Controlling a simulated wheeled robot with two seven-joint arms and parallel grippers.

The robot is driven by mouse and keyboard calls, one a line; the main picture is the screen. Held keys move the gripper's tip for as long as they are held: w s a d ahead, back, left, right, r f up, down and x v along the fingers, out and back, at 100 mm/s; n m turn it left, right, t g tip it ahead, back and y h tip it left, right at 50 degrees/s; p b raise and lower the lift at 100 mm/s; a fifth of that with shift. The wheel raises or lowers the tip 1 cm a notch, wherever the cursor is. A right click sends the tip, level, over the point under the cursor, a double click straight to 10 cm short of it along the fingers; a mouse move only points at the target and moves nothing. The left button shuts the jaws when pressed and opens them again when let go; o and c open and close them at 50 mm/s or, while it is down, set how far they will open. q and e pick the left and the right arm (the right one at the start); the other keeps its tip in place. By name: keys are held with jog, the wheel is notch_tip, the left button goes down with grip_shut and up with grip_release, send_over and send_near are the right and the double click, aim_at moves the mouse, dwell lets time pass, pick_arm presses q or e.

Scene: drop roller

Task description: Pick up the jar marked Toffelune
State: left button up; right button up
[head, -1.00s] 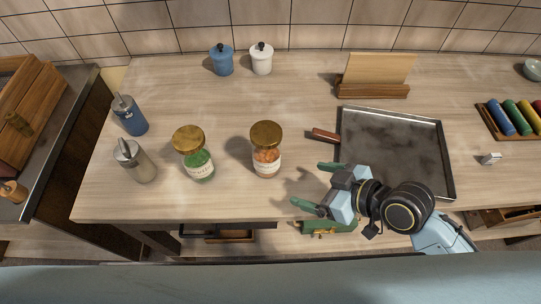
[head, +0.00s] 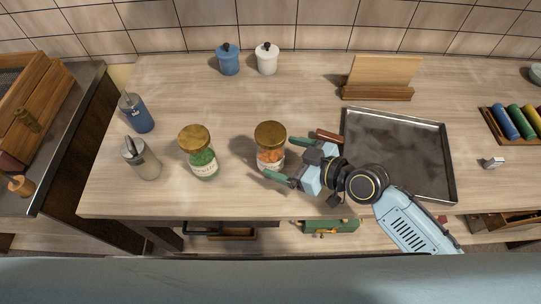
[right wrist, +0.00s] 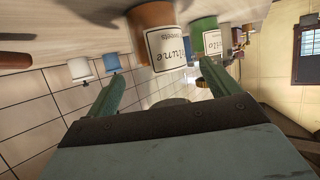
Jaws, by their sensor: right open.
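The jar with orange contents and a gold lid (head: 270,134) stands upright on the counter. Its label, partly readable as "...lune", shows in the right wrist view (right wrist: 168,48), so it is the Toffelune jar. A similar jar with green contents (head: 203,160) stands to its left; its label is only partly readable. My right gripper (head: 285,158) is open and empty, just right of the orange jar, its fingers pointing at it. In the right wrist view the orange jar lies ahead, between the fingertips (right wrist: 160,75). Whether a finger touches it cannot be told. My left gripper is out of view.
A dark metal tray (head: 425,185) lies right of my gripper, with a brown handle (head: 328,136) at its left. Two dispensers (head: 141,158) stand at the left. Blue (head: 228,60) and white (head: 267,60) canisters stand at the back. The counter behind the jars is clear.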

aim_at(281, 157)
jog(key=x, duration=0.5)
jog(key=shift+f, duration=0.1)
jog(key=shift+s+d, duration=0.1)
jog(key=c, duration=1.4)
jog(key=shift+c, duration=0.3)
